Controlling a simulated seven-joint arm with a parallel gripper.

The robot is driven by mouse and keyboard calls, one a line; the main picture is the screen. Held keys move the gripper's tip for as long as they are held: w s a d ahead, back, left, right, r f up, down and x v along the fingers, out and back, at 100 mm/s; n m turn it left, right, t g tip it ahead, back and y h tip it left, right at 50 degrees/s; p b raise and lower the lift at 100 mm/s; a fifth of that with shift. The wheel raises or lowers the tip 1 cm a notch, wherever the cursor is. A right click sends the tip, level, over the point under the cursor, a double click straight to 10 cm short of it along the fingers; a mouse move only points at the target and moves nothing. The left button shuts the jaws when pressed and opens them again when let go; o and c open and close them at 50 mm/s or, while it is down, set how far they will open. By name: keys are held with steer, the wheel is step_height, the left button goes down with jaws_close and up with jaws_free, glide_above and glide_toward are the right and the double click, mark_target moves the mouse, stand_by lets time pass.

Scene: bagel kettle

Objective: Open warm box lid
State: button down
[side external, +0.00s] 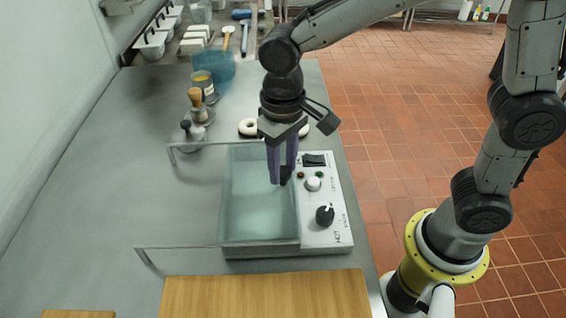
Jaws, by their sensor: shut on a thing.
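The warm box (232,205) stands on the grey counter, a pale blue-green, glassy-looking tub with a white control panel (322,215) on its right. The panel carries a black switch, small indicator lights and knobs. My gripper (281,178) points down over the right part of the tub, its purple fingers close together. A small dark piece (286,175) shows at the fingertips, and my gripper is shut on it. It looks like a lid handle, but its link to the lid is unclear. I cannot make out the lid's edge or whether it is raised.
A wooden board (265,297) lies in front of the box. A metal rail (190,247) stands at its front left. White ring-shaped bagels (249,127) sit behind it. The left counter is mostly clear.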

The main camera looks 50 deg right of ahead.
steer(key=w+a, duration=1)
steer(key=shift+w+a+r, duration=0.1)
steer(key=shift+c, duration=2.3)
jaws_free()
step_height(320, 180, up, 14)
